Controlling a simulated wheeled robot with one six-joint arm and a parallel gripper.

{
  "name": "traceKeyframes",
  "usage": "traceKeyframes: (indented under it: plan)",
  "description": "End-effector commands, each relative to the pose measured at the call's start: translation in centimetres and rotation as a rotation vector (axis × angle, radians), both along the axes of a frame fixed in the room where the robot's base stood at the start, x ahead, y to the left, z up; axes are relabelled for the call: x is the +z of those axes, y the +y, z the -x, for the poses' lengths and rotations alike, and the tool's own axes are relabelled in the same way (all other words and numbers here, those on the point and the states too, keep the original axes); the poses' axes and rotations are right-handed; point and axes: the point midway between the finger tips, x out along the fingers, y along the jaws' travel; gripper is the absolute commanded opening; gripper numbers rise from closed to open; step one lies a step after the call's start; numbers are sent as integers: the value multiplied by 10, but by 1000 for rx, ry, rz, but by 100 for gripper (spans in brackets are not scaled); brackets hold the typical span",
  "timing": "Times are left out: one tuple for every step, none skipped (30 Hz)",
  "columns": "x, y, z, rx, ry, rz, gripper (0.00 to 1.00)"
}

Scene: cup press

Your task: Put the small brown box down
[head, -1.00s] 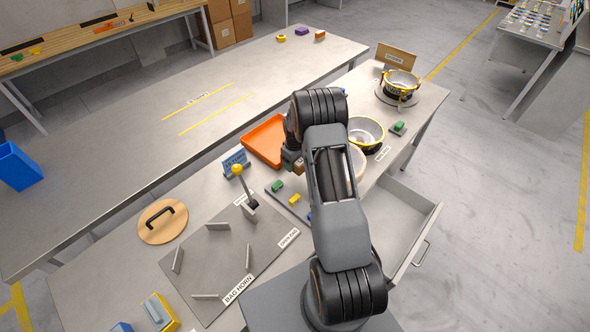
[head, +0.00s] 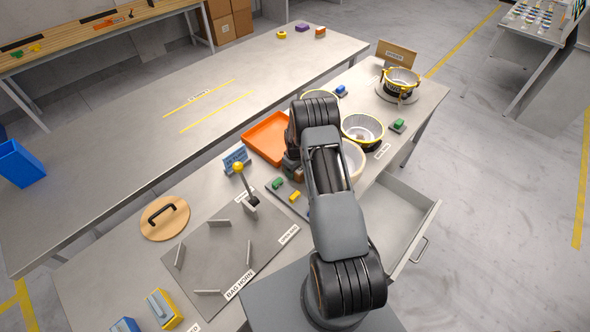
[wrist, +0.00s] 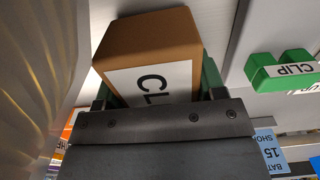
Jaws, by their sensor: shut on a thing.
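The small brown box (wrist: 150,42) fills the upper middle of the wrist view. It has a white label with large dark letters, partly cut off by my gripper. My gripper (wrist: 157,82) is shut on it, with a green finger on each side. In the head view, my gripper (head: 292,167) is low beside the orange tray, mostly hidden by my arm. Only a small brown patch of the box (head: 298,175) shows there. I cannot tell whether its underside touches anything.
A green clip (wrist: 282,70) lies right of the box. A pale ribbed surface (wrist: 40,60) is close on the left. The orange tray (head: 266,138), white bowl (head: 353,160) and yellow-rimmed bowl (head: 362,130) stand near my arm. A drawer (head: 400,225) is open at right.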

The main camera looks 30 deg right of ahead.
Motion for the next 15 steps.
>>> traceKeyframes:
  plan:
    - [-2,0,0,0,0,0,39]
    - [-3,0,0,0,0,0,39]
    - [-4,0,0,0,0,0,39]
    - [-3,0,0,0,0,0,65]
    - [-3,0,0,0,0,0,68]
    - [-3,0,0,0,0,0,72]
    - [-3,0,0,0,0,0,75]
    - [-3,0,0,0,0,0,78]
    - [-3,0,0,0,1,0,82]
    - [-3,0,0,0,1,0,85]
    - [-3,0,0,0,1,0,87]
    - [-3,0,0,0,1,0,89]
    - [-3,0,0,0,1,0,89]
    - [-3,0,0,0,1,0,89]
    - [-3,0,0,0,1,0,89]
